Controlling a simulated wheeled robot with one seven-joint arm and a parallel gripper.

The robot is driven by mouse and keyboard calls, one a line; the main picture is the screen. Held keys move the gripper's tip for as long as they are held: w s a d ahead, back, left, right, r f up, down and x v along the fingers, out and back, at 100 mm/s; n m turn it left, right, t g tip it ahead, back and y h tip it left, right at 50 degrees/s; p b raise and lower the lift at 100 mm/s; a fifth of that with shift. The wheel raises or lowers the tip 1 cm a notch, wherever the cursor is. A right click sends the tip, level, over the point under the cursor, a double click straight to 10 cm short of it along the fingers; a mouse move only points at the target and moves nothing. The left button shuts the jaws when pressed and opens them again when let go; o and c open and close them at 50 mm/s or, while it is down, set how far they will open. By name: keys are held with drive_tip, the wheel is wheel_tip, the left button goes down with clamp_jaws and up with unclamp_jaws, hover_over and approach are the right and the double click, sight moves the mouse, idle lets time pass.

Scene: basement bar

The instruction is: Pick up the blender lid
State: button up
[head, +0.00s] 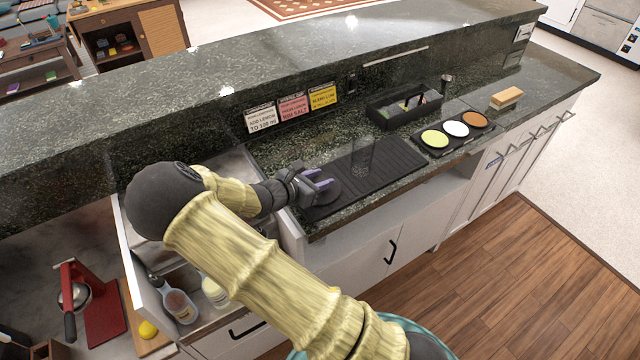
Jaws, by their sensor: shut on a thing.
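The blender lid (331,193) appears as a dark round disc at the left end of a black ribbed mat (385,165) on the dark stone counter. My gripper (322,181) is over it, with its fingers closed on it. The fingers and wrist hide part of the lid. I cannot tell whether the lid touches the mat or is slightly above it. A clear glass (362,158) stands on the mat just right of my gripper.
A black caddy (404,108) and a tray of coloured rimming dishes (457,130) stand to the right. A wooden-topped block (506,98) is farther right. Recipe cards (293,108) lean on the raised ledge behind.

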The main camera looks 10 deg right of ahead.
sight(319, 178)
wheel_tip(319, 178, up, 18)
drive_tip(key=shift+p, duration=0.3)
drive_tip(key=shift+f, duration=0.1)
idle(0.7)
